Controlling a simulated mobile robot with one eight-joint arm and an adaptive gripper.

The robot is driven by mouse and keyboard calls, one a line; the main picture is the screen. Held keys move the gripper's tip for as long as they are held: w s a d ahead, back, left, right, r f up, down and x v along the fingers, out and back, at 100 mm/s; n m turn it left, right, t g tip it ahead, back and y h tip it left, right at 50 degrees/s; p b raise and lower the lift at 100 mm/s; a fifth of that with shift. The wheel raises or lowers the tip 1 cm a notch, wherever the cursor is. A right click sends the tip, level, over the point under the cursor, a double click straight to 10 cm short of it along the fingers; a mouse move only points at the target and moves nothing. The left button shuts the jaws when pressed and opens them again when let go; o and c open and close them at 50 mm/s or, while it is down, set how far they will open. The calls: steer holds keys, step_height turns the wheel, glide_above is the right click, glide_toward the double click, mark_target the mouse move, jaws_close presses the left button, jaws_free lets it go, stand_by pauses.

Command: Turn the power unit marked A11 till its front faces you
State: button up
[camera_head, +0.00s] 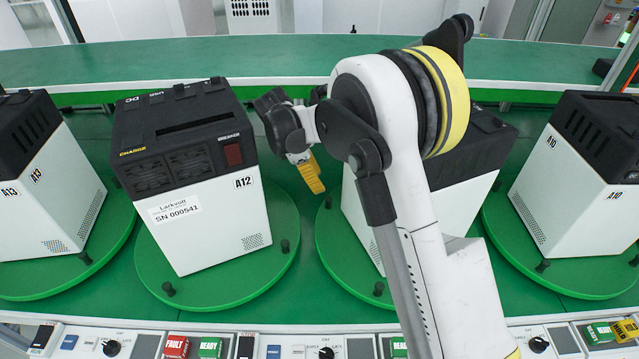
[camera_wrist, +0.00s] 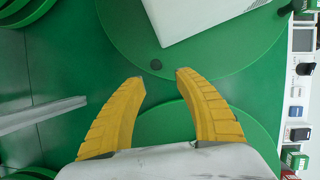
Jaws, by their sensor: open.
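The power unit (camera_head: 465,205) between the ones marked A12 and A10 stands on a green turntable (camera_head: 335,262). My arm covers much of it, and no A11 mark shows. Its black top shows right of the arm, its white side on both sides of it. My gripper (camera_head: 314,188) hangs left of this unit with open, empty yellow fingers. In the wrist view, my gripper (camera_wrist: 160,79) points towards a black peg (camera_wrist: 156,65) at a turntable's edge. A white unit corner (camera_wrist: 195,14) shows above it, apart from the fingers.
Unit A12 (camera_head: 215,215) stands close on the left, its labelled front towards me. Unit A13 (camera_head: 50,195) is at far left, unit A10 (camera_head: 580,190) at right. Control panels with knobs and buttons (camera_head: 270,345) line the near edge. A green ledge (camera_head: 270,60) runs behind.

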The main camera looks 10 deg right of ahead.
mark_target(328, 202)
steer(key=b+x, duration=0.1)
steer(key=x, duration=0.3)
steer(key=b+x, duration=0.1)
steer(key=x, duration=0.3)
steer(key=w+b+x, duration=0.1)
steer(key=b+x, duration=0.1)
steer(key=x, duration=0.1)
steer(key=shift+a+f, duration=0.1)
steer(key=shift+f, duration=0.4)
steer(key=shift+c, duration=0.4)
jaws_close()
